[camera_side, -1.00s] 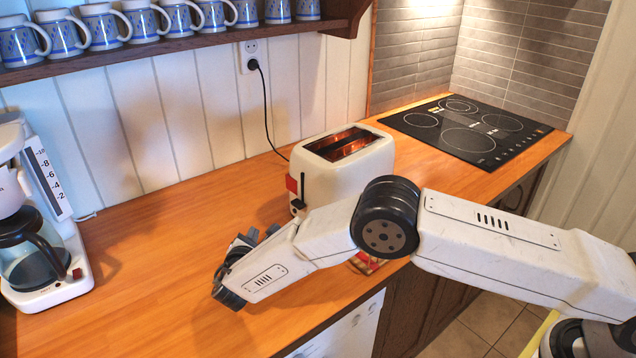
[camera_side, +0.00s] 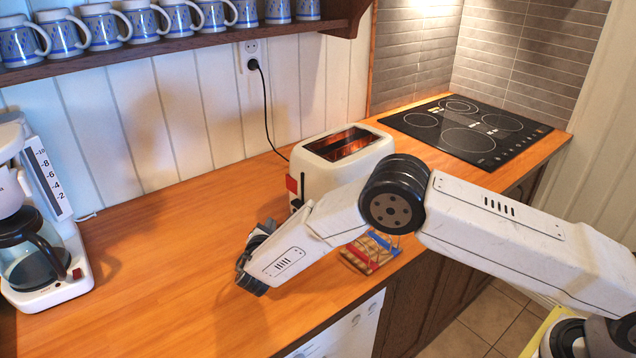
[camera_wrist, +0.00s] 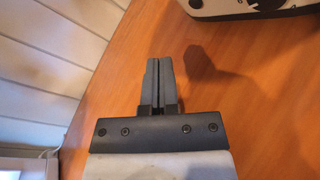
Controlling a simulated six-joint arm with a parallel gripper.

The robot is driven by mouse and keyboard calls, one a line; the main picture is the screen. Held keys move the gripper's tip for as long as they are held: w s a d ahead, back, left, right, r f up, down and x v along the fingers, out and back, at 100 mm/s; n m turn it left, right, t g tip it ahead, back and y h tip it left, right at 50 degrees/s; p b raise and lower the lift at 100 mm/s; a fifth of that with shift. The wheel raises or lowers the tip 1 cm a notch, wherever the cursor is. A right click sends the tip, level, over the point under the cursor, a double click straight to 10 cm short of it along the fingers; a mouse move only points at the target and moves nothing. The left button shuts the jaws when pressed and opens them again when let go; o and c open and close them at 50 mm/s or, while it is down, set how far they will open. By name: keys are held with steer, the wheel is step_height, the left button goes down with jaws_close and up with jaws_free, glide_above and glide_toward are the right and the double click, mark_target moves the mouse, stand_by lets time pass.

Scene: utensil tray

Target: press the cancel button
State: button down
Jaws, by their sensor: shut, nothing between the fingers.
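The cream toaster (camera_side: 330,181) stands on the wooden counter with two long slots glowing orange. Its end facing left has a red patch (camera_side: 291,184) and a black lever (camera_side: 297,204). No cancel button can be made out clearly. My gripper (camera_side: 266,226) is in front of the toaster and to its left, low over the counter and apart from it; the wrist largely hides the fingers there. In the wrist view my gripper (camera_wrist: 160,64) is shut and empty, over bare wood. A pale appliance edge with a dark dial (camera_wrist: 262,4) shows at the top right, probably the toaster.
A coffee maker (camera_side: 62,290) stands at the far left. A black cooktop (camera_side: 468,128) is at the back right. A mug shelf (camera_side: 170,44) hangs above. The left-middle counter (camera_side: 170,235) is clear.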

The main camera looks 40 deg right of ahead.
steer(key=shift+w+d, duration=0.2)
steer(key=shift+d, duration=1.8)
steer(key=shift+d, duration=0.75)
stand_by(1.7)
steer(key=shift+a, duration=0.75)
steer(key=shift+s+a, duration=0.15)
steer(key=shift+a, duration=1.1)
steer(key=shift+s+a, duration=0.1)
steer(key=shift+a, duration=1.15)
